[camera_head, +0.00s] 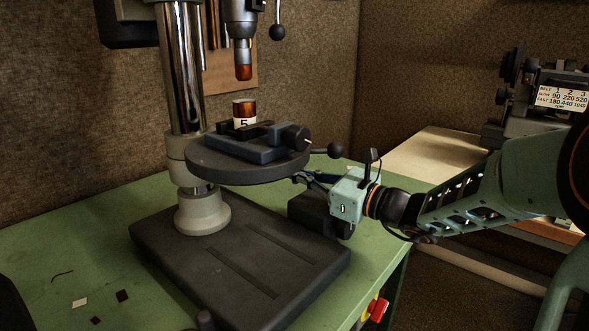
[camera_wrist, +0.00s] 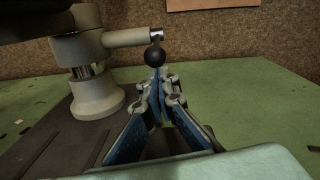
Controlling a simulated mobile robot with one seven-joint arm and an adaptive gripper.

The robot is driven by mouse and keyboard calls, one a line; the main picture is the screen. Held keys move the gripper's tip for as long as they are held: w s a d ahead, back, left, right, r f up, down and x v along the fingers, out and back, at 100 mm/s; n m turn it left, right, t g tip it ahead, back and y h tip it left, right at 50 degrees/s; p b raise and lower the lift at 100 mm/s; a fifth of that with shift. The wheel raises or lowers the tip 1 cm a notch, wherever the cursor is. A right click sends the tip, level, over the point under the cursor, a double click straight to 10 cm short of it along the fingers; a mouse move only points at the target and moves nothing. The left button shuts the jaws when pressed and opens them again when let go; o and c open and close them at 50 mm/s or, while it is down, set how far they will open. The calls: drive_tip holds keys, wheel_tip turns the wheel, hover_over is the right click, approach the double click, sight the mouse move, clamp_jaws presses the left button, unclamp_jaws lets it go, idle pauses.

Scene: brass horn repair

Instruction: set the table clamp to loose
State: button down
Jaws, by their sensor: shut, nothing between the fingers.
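The table clamp shows in the wrist view as a pale collar (camera_wrist: 78,46) on the drill press column. Its clamp lever (camera_wrist: 133,38) points right, roughly level, and ends in a black ball knob (camera_wrist: 155,55). My gripper (camera_wrist: 158,74) is shut and empty. Its fingertips appear just below the ball knob in that view; I cannot tell whether they touch it. In the head view my gripper (camera_head: 300,178) reaches in from the right, under the right edge of the round table (camera_head: 215,172), which hides the lever there.
A vise (camera_head: 265,146) with a ball-ended handle (camera_head: 334,149) sits on the round table above my gripper, holding an amber and white cylinder (camera_head: 244,112). The chuck (camera_head: 242,45) hangs above. A dark block (camera_head: 312,212) stands below my gripper. The left bench top is mostly clear.

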drive_tip(key=shift+r+p, duration=0.3)
drive_tip(key=shift+p, duration=0.05)
wheel_tip(320, 180, up, 10)
drive_tip(key=a+g+h+p, duration=0.1)
drive_tip(key=g+h+p, duration=0.2)
drive_tip(key=p, duration=2.2)
drive_tip(key=shift+w+r+g+h, duration=0.15)
drive_tip(key=shift+w+g+h, duration=0.25)
drive_tip(key=shift+h, duration=0.7)
drive_tip(key=shift+a, duration=0.1)
drive_tip(key=shift+r, duration=0.15)
